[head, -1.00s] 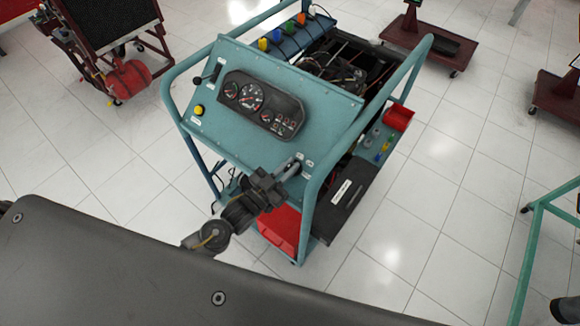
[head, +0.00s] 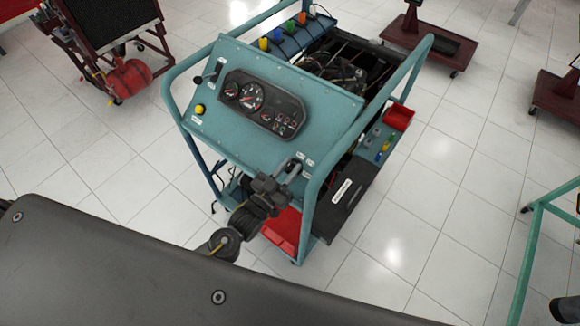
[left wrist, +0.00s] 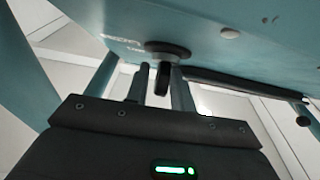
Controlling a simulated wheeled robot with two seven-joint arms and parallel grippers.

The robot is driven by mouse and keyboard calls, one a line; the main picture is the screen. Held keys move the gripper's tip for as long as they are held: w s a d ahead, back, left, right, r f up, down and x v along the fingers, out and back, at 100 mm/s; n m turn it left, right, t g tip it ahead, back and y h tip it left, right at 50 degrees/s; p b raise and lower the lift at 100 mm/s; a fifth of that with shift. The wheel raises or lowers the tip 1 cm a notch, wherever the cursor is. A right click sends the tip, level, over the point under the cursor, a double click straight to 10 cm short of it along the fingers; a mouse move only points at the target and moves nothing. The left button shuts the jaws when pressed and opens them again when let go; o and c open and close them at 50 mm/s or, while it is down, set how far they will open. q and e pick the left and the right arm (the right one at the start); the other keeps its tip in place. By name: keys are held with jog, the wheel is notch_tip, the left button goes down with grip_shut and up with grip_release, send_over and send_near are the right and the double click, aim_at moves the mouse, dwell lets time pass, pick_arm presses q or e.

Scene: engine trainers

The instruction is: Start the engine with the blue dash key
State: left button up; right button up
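The dashboard panel (head: 240,135) of the teal engine trainer slopes up toward me, with a gauge cluster (head: 262,103). My left gripper (head: 292,170) is at the panel's lower right corner. In the left wrist view, a round dark switch (left wrist: 168,48) sits on the panel, and a dark key-like piece (left wrist: 162,80) sticks out of it. The fingers of my left gripper (left wrist: 160,84) stand on either side of this piece, with what look like narrow gaps. The piece looks black here; I cannot make out any blue on it. My right gripper is not in view.
The trainer's tube frame (head: 312,205) runs close to the right of my left gripper. A side shelf (head: 372,138) carries small coloured parts and a red bin (head: 398,117).

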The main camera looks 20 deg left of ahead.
pick_arm(q)
jog(key=shift+o, duration=0.6)
jog(key=shift+r, duration=0.15)
jog(key=shift+s+a, duration=0.1)
jog(key=shift+s, duration=0.05)
jog(key=b+v, duration=0.3)
jog(key=v, duration=0.7)
jog(key=shift+s, duration=0.2)
jog(key=shift+a, duration=0.1)
